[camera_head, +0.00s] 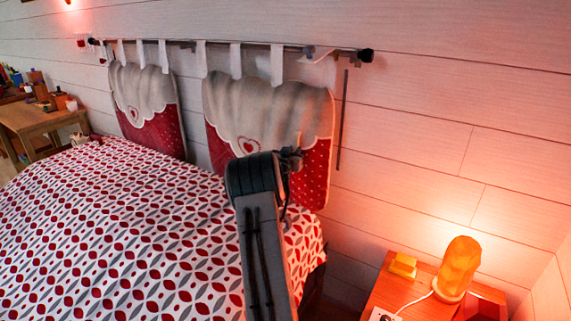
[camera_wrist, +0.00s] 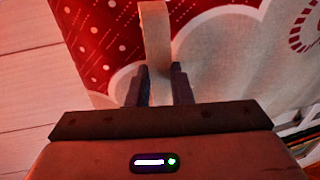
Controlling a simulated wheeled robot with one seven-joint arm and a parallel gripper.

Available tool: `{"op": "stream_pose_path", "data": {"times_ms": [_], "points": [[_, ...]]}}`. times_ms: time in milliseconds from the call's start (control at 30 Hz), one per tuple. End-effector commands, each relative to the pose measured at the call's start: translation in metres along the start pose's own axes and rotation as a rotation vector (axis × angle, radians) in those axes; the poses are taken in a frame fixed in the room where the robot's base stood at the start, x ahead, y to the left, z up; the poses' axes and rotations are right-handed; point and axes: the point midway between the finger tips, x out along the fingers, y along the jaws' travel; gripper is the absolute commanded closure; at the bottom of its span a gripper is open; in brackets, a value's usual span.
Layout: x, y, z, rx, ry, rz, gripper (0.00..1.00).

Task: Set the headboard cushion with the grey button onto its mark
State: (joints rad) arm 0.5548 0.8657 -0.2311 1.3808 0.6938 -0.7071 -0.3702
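Two red, white and grey headboard cushions hang by white tabs from a dark rod (camera_head: 230,45). The left cushion (camera_head: 145,100) hangs over the bed's far end. The right cushion (camera_head: 265,110) has a heart on it, and its patterned cloth fills much of the wrist view (camera_wrist: 235,60). My gripper (camera_wrist: 158,85) is at this cushion's right side. Its two fingers stand on either side of a pale wood-coloured strip (camera_wrist: 155,35) in front of the cloth. I cannot tell whether they press on it. I cannot make out a grey button or a mark.
The bed (camera_head: 120,230) with a red and grey patterned cover fills the left. A nightstand (camera_head: 405,295) at lower right bears a glowing lamp (camera_head: 458,265) and a yellow block (camera_head: 403,266). A wooden desk (camera_head: 40,118) with small items stands far left. The plank wall is behind.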

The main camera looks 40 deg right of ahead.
Motion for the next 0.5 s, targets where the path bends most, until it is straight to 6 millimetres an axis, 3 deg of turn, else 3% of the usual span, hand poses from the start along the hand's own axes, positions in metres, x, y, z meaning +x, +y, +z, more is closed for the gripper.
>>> {"op": "stream_pose_path", "data": {"times_ms": [500], "points": [[-0.087,0.001,0.001,0.001,-0.001,0.0,0.81]]}}
